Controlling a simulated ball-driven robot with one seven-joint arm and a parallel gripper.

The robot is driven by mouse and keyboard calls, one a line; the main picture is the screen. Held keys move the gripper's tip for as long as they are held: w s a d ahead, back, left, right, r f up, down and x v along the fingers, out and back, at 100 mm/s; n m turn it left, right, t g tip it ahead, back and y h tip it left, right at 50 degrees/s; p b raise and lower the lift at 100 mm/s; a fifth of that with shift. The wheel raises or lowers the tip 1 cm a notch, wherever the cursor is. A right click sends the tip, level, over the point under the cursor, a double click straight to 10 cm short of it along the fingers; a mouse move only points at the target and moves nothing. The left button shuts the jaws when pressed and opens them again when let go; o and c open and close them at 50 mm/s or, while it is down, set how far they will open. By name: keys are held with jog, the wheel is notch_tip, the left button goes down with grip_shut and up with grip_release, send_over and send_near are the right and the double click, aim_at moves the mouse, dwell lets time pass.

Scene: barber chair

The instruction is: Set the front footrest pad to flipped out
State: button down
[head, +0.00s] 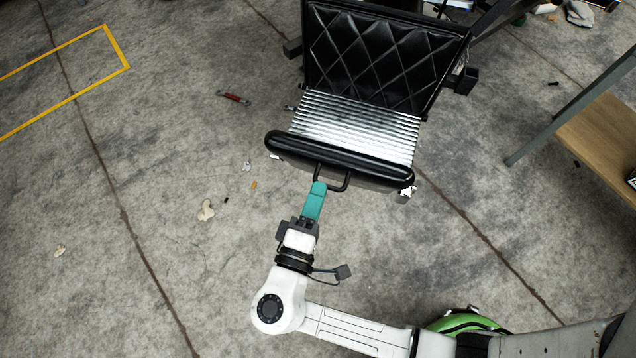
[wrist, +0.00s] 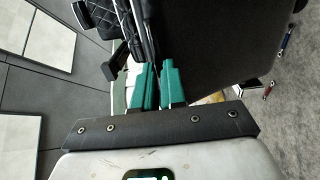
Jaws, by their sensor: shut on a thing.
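The front footrest pad (head: 340,158) is a black padded bar at the front end of the ribbed metal footrest plate (head: 355,125) of the barber chair. A dark looped handle (head: 345,184) sticks out from its front edge. My gripper (head: 318,186) has teal fingers and is at the left side of this handle. In the wrist view my gripper (wrist: 153,75) shows its two teal fingers close together on a thin dark part. The dark panel beside them (wrist: 215,45) fills the upper right there. The exact grip point is small and partly hidden by the fingers.
The quilted black chair panel (head: 385,55) rises behind the ribbed plate. A wooden-topped table (head: 605,125) with a metal leg stands at the right. A red tool (head: 233,97) and small scraps lie on the concrete floor. The floor at left is mostly clear.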

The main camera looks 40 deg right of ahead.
jog(key=shift+s+f, duration=0.15)
jog(key=shift+f, duration=0.35)
jog(key=c, duration=1.5)
grip_release()
jog(key=o, duration=0.3)
jog(key=shift+r, duration=0.1)
jog(key=shift+a, duration=0.1)
jog(key=v, duration=1)
jog(key=shift+s+a+b, duration=0.2)
jog(key=shift+a+b, duration=0.05)
jog(key=shift+b, duration=0.1)
